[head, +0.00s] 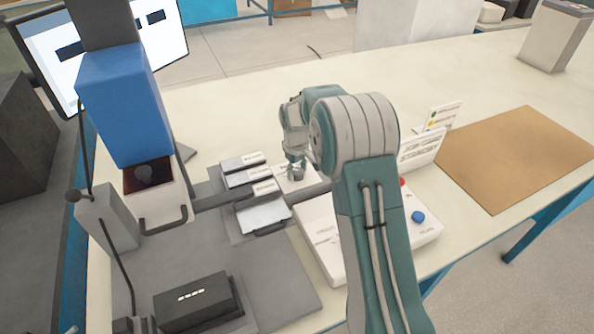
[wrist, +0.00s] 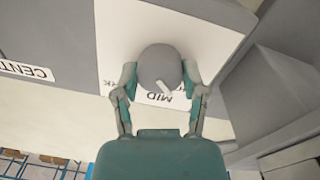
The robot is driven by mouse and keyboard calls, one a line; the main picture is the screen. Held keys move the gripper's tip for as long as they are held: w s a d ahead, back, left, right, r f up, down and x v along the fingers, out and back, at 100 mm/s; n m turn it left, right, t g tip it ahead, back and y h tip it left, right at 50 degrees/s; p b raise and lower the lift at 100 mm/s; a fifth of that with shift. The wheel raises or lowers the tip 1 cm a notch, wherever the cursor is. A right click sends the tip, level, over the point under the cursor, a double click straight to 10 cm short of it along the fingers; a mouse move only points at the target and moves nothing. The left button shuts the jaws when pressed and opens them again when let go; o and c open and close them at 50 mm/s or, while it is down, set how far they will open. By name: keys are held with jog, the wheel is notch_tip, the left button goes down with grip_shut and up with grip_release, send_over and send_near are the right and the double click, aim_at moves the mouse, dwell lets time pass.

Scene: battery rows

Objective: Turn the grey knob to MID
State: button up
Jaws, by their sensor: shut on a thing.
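The grey knob (wrist: 158,64) is round and stands on a white-topped panel (wrist: 215,32) in the wrist view. Its white pointer mark (wrist: 163,87) faces the near side, towards the upside-down MID label (wrist: 160,98), slightly to the label's right. My gripper (wrist: 160,74) is shut on the knob, with one finger on each side of it. Part of another label (wrist: 104,83) shows left of the knob, mostly hidden by a finger. In the head view my gripper (head: 294,170) is down at the small white panel behind the arm, and the knob is hard to make out there.
Labelled blocks (head: 245,170) stand just left of my gripper in the head view. A white box (head: 425,222) with a blue button lies close to my arm. A blue-headed machine (head: 125,95) stands at left. A brown mat (head: 520,155) lies at right.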

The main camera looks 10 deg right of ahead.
aim_at(295, 171)
jog(key=m, duration=0.5)
jog(key=shift+f+m, duration=0.15)
jog(key=shift+m, duration=0.15)
dwell(0.4)
jog(key=o, duration=1.1)
jog(key=shift+o, duration=0.2)
notch_tip(295, 171, up, 12)
jog(key=shift+a, duration=0.3)
